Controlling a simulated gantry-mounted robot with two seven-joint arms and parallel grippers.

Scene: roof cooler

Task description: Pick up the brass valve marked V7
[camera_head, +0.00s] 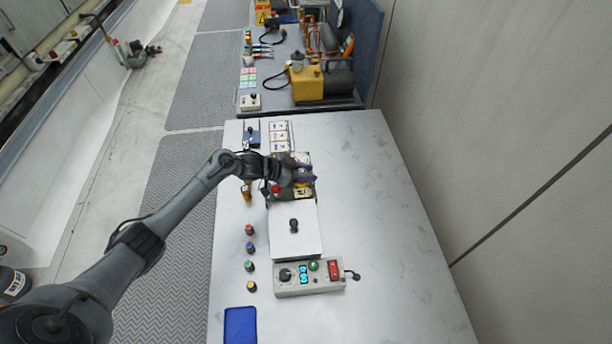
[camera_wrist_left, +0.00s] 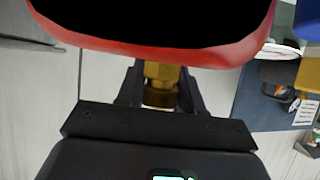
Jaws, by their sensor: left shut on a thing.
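My left gripper (camera_head: 299,174) is over the dark tray area in the middle of the pale bench in the head view. In the left wrist view, its fingers are shut on a brass valve (camera_wrist_left: 160,73), whose hex-shaped body shows between them. A large red-rimmed dark part (camera_wrist_left: 150,45) fills the top of that view, close to the camera, and hides part of the valve. No V7 mark can be read. The arm and gripper hide much of the tray area in the head view. My right gripper does not show.
A white plate with a black knob (camera_head: 294,226) lies nearer, then a grey control box (camera_head: 309,278). Several coloured knobs line the left edge, with a blue tray (camera_head: 240,325) at the front. The bench's right side is clear. A yellow pump (camera_head: 307,83) stands beyond.

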